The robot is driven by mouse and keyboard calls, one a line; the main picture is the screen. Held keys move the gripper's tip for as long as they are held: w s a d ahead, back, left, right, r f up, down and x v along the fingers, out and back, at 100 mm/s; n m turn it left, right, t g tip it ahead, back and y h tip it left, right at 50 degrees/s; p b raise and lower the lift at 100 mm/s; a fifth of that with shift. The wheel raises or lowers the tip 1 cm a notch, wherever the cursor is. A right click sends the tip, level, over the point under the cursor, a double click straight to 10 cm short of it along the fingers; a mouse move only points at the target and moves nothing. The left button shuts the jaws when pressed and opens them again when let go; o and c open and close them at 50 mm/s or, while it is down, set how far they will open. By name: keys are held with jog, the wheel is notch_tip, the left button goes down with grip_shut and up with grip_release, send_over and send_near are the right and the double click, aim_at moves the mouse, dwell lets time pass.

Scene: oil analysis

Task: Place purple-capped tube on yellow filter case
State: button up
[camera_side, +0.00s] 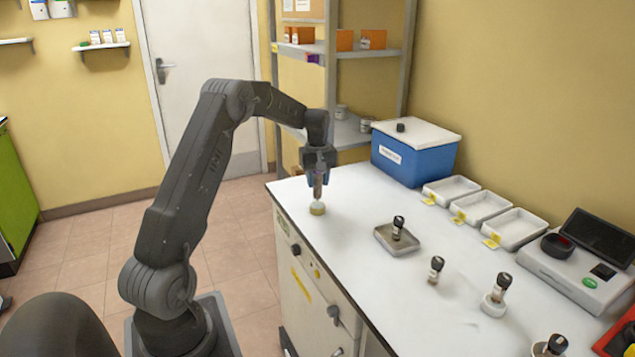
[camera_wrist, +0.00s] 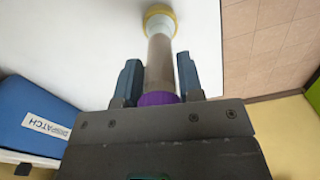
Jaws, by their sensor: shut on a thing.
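My gripper (camera_side: 318,170) is at the far left end of the white bench and is shut on the purple-capped tube (camera_side: 318,188). In the wrist view the purple cap (camera_wrist: 158,99) sits between the fingers (camera_wrist: 158,85), and the brownish tube (camera_wrist: 160,62) points away from the gripper. The yellow filter case (camera_side: 317,210), with a white upper part, stands on the bench directly below the tube. Its yellow rim also shows in the wrist view (camera_wrist: 160,9) at the tube's far end. The tube looks upright and in line with the case. I cannot tell whether they touch.
A blue dispatch box (camera_side: 400,160) stands at the back. A grey tray (camera_side: 384,238) holds a black-capped tube; several other black-capped tubes (camera_side: 436,268) stand rightward. White trays (camera_side: 482,208) and an analyser (camera_side: 580,270) line the wall. The bench edge (camera_side: 285,216) is close to the case.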

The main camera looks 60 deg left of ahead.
jog(key=shift+f, duration=0.4)
jog(key=shift+f, duration=0.15)
jog(key=o, duration=0.9)
